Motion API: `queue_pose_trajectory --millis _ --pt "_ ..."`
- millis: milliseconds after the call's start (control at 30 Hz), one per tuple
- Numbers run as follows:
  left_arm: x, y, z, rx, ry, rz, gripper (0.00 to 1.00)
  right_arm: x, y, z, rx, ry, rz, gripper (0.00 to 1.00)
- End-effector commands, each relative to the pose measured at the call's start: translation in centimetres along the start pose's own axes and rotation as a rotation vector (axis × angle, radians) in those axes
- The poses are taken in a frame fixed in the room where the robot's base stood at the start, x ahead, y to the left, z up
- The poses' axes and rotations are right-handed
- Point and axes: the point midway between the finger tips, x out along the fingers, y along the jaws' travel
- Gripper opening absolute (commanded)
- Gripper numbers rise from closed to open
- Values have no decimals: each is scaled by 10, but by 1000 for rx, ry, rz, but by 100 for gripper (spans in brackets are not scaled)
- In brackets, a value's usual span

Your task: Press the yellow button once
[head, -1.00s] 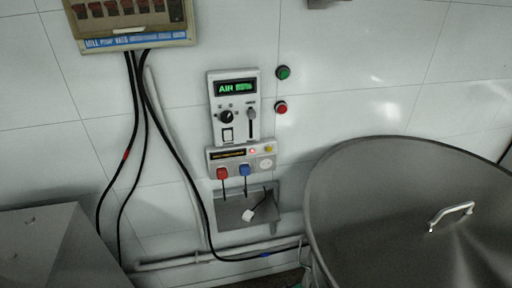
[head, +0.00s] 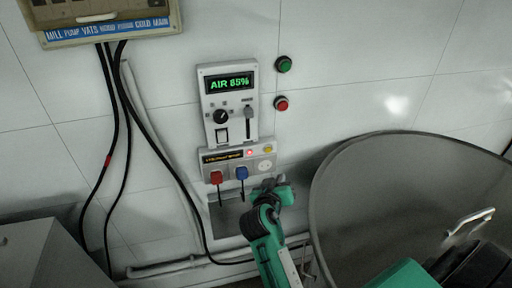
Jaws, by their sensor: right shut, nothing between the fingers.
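The small yellow button (head: 267,149) is at the upper right of a grey socket panel (head: 237,160) on the wall, above a round white socket (head: 265,166) and right of a lit red light (head: 250,153). My right gripper (head: 268,184), dark at the end of a green arm, is below the panel's right part, apart from the yellow button in the picture. Its fingers are shut and empty, small and hard to make out. My left gripper is not in view.
Above the panel is a control box (head: 229,100) reading AIR 85%. Green (head: 284,64) and red (head: 281,103) buttons are to its right. Red (head: 216,177) and blue (head: 241,173) plugs hang below. A large round metal vat (head: 345,185) stands at the right.

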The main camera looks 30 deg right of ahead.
Motion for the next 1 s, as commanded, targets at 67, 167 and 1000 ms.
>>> queue_pose_trajectory --millis 67,167,1000 --pt "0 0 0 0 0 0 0 -2 6 -4 11 2 16 0" --pt "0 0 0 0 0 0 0 -2 9 -5 15 3 21 0" --pt "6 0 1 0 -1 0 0 50 -19 -33 14 4 18 0"
